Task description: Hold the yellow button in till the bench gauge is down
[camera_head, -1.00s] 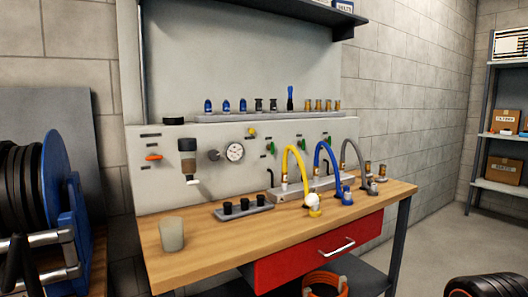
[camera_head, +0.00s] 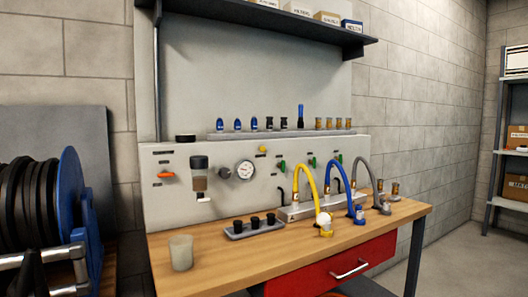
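The yellow button (camera_head: 263,149) is a small round knob on the upright grey panel (camera_head: 355,145) at the back of the workbench, up and right of the gauge. The bench gauge (camera_head: 245,170) is a round white dial on the same panel; its needle is too small to read. My gripper is not in view, and nothing is touching the button.
The wooden bench top (camera_head: 215,262) carries a cup (camera_head: 181,252), a tray (camera_head: 232,236) of black pieces, and yellow, blue and grey hoses (camera_head: 303,180) right of the button. A shelf (camera_head: 270,22) hangs above. A blue reel (camera_head: 75,190) stands left.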

